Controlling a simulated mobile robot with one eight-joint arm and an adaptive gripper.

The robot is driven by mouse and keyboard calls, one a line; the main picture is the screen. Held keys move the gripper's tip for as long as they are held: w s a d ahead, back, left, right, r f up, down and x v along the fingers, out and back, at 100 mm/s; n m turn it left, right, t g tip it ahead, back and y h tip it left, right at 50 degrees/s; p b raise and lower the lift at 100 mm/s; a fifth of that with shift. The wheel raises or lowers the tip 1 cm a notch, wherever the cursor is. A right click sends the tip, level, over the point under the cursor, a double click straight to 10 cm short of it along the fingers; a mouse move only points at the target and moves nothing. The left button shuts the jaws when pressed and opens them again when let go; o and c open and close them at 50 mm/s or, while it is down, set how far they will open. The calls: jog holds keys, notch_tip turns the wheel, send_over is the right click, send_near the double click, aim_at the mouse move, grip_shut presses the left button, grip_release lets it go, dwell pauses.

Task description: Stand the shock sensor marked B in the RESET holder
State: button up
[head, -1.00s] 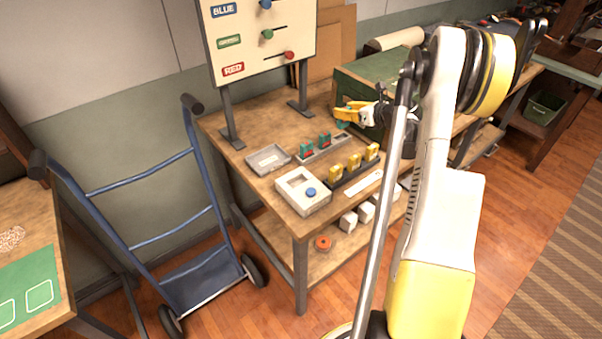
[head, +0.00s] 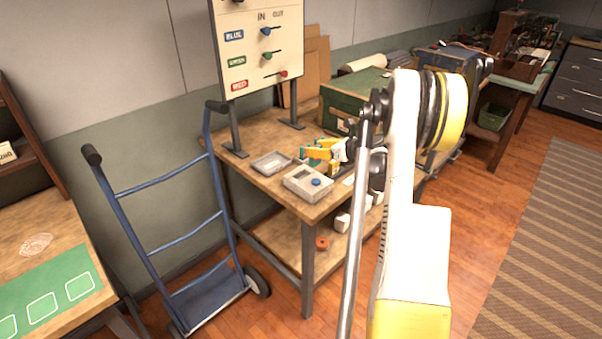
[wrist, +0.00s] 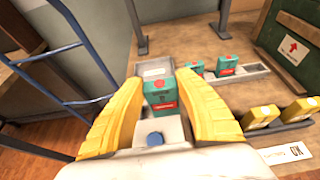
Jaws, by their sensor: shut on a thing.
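My gripper (wrist: 160,92) is shut on a teal shock sensor (wrist: 160,97) with a red dot and a red label; its letter cannot be read. The sensor looks upright between the yellow fingers. In the head view my gripper (head: 318,153) hangs over the workbench and hides part of the racks. A grey box with a blue button (head: 298,178), possibly the RESET holder, stands near the bench's front corner. In the wrist view the blue button (wrist: 154,139) shows just below the held sensor. I cannot tell the gap between sensor and box.
Two more teal sensors (wrist: 224,64) stand in a grey rack. Yellow sensors (wrist: 260,116) stand in another rack to the right. A shallow grey tray (head: 272,163) lies at the left. The signboard (head: 258,45) stands behind, and a blue hand truck (head: 165,187) is beside the bench.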

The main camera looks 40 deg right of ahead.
jog(key=shift+w+a+f+b, duration=0.5)
jog(key=shift+a+f+b, duration=0.1)
jog(key=shift+f, duration=0.5)
jog(key=shift+w+a+f+b, duration=0.45)
jog(key=shift+w+a+f, duration=0.1)
jog(key=shift+f, duration=0.6)
jog(key=shift+w+a+f+b, duration=0.5)
jog(key=shift+a+f+b, duration=0.1)
jog(key=shift+f, duration=0.5)
jog(key=shift+f, duration=0.25)
jog(key=o, duration=1.1)
jog(key=shift+r, duration=0.1)
jog(key=shift+r, duration=0.1)
